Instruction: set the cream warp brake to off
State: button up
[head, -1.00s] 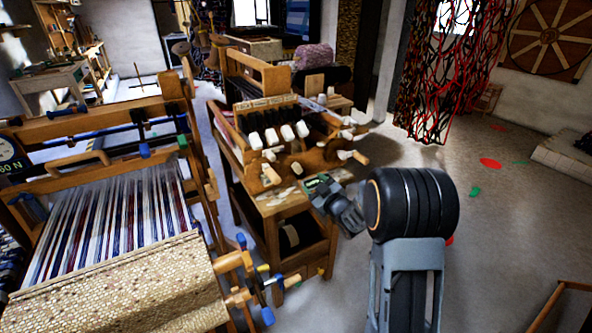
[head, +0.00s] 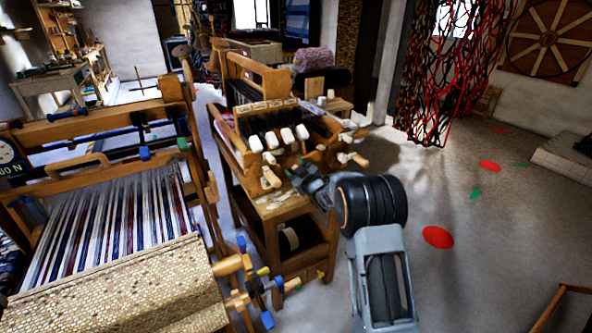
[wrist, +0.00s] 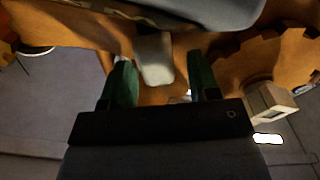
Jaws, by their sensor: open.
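My gripper (head: 297,174) is at the front of the small wooden loom stand (head: 263,222), just right of a tan wooden handle (head: 271,177). In the wrist view my gripper (wrist: 160,78) has its two green fingers apart. A pale cream lever end (wrist: 154,58) shows between and beyond the fingertips, closer to the left finger. I cannot tell whether the fingers touch it, or whether it is the warp brake. A row of black levers with cream ends (head: 287,135) stands above my gripper in the head view. The brake's off mark is not readable.
A large loom with striped warp (head: 105,215) and woven cloth stands on the left, its blue-tipped pegs near the stand. More wooden handles (head: 352,159) stick out at the stand's right. The floor (head: 480,250) on the right is mostly clear, with red and green patches.

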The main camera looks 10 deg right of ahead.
grip_shut()
dwell(0.5)
